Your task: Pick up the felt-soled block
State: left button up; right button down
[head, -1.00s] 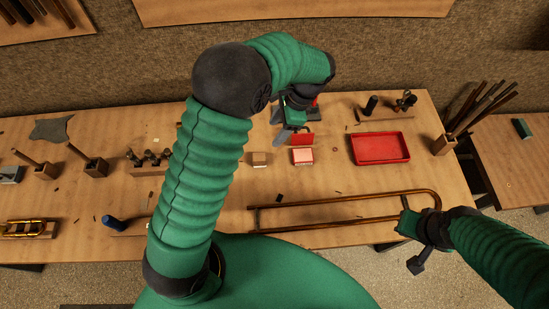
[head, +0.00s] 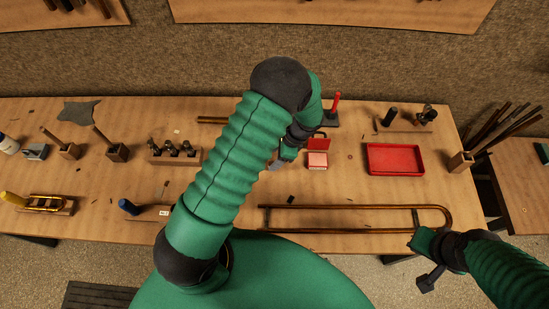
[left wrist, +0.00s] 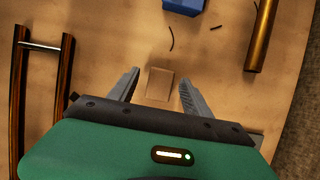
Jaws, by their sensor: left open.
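A small tan block (left wrist: 160,84), which I take to be the felt-soled block, lies on the bench in the left wrist view. Its sole is not visible. My left gripper (left wrist: 158,88) is open and empty, with one finger on each side of the block and gaps to both; the height above it is hard to judge. In the head view my left gripper (head: 276,164) points down at the bench right of the middle, and my arm hides the block. My right gripper (head: 415,232) is by the front edge, near the curved end of a brass slide (head: 340,208); its jaws are unclear.
A red box with a pink pad (head: 317,160) stands close right of the left gripper. A red tray (head: 395,159) is further right. In the left wrist view a brass tube (left wrist: 262,35) and a blue object (left wrist: 183,5) lie beyond the fingers.

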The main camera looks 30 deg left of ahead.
aim_at(275, 156)
pick_arm(q)
jog(key=shift+f, duration=0.25)
jog(key=shift+a, duration=0.1)
jog(key=c, duration=0.8)
grip_shut()
jog(key=shift+r, duration=0.6)
notch_tip(275, 156, up, 2)
jog(key=shift+w+r+b, duration=0.1)
jog(key=shift+r+b, duration=0.15)
jog(key=shift+b, duration=0.1)
jog(key=s+d, duration=0.3)
jog(key=s, duration=0.1)
jog(key=s+d+r+b, duration=0.1)
jog(key=s+d, duration=0.2)
jog(key=s, duration=0.1)
jog(key=s+d+b, duration=0.1)
jog(key=s+d, duration=0.2)
jog(key=s, duration=0.2)
jog(key=shift+s+d+r, duration=0.1)
jog(key=shift+d+r, duration=0.1)
jog(key=shift+d, duration=0.05)
